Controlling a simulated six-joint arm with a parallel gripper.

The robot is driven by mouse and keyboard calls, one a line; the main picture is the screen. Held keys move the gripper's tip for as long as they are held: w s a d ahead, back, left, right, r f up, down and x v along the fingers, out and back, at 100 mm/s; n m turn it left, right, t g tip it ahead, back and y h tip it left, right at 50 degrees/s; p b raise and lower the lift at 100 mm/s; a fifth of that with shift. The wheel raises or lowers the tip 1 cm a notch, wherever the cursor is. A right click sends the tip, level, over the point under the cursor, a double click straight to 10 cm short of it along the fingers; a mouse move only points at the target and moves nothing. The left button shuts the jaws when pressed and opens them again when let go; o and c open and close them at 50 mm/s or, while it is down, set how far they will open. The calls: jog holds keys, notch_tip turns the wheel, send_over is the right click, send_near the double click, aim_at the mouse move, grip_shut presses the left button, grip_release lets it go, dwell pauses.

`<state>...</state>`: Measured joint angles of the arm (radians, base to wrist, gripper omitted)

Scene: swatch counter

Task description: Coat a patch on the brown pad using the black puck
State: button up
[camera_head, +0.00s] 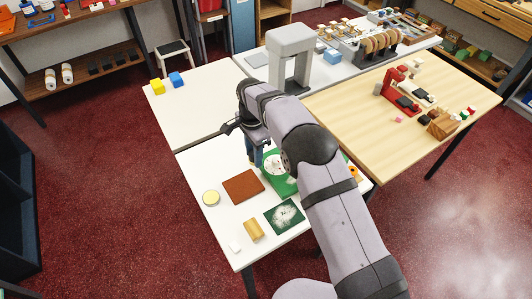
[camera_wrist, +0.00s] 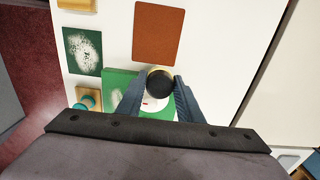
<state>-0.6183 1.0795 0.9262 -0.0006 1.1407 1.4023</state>
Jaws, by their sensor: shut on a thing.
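The brown pad (camera_head: 243,187) lies flat on the white table, and in the wrist view the pad (camera_wrist: 158,33) is just beyond my fingertips. My gripper (camera_wrist: 159,88) is shut on the black puck (camera_wrist: 159,83), a finger on each side. The puck is apart from the pad in the picture, near the edge of a green tray (camera_wrist: 118,80). Its height and underside cannot be told. In the head view my gripper (camera_head: 251,152) is left of the green tray (camera_head: 280,186), which has a white area. The puck cannot be made out there.
A dark green card (camera_head: 284,216) with white smears lies in front of the tray. A grey arch (camera_head: 290,50) stands behind.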

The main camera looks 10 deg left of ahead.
aim_at(231, 197)
jog(key=shift+f+b, duration=2.25)
jog(key=shift+f, duration=1.2)
jog(key=shift+s+a+f, duration=0.25)
jog(key=shift+a+f, duration=0.05)
jog(key=shift+f, duration=0.1)
jog(key=shift+s+a+f, duration=0.15)
jog(key=shift+s+a, duration=3.55)
jog(key=shift+s, duration=0.1)
jog(key=shift+s+d, duration=0.1)
jog(key=shift+s, duration=0.1)
jog(key=shift+s+d+p, duration=0.4)
jog(key=shift+d+p, duration=0.1)
jog(key=shift+d, duration=0.1)
jog(key=shift+w+d, duration=3.7)
jog(key=shift+w, duration=0.1)
jog(key=shift+d, duration=0.55)
jog(key=shift+s+d, duration=0.25)
jog(key=shift+s, duration=0.05)
jog(key=shift+s+a, duration=0.15)
jog(key=shift+s, duration=0.2)
jog(key=shift+s+a, duration=3.7)
jog(key=shift+a, duration=0.05)
jog(key=shift+s+a+r+p, duration=0.15)
jog(key=shift+r+p, duration=0.15)
jog(key=shift+p, duration=0.15)
notch_tip(231, 197, up, 8)
jog(key=p, duration=0.4)
jog(key=shift+f, duration=0.25)
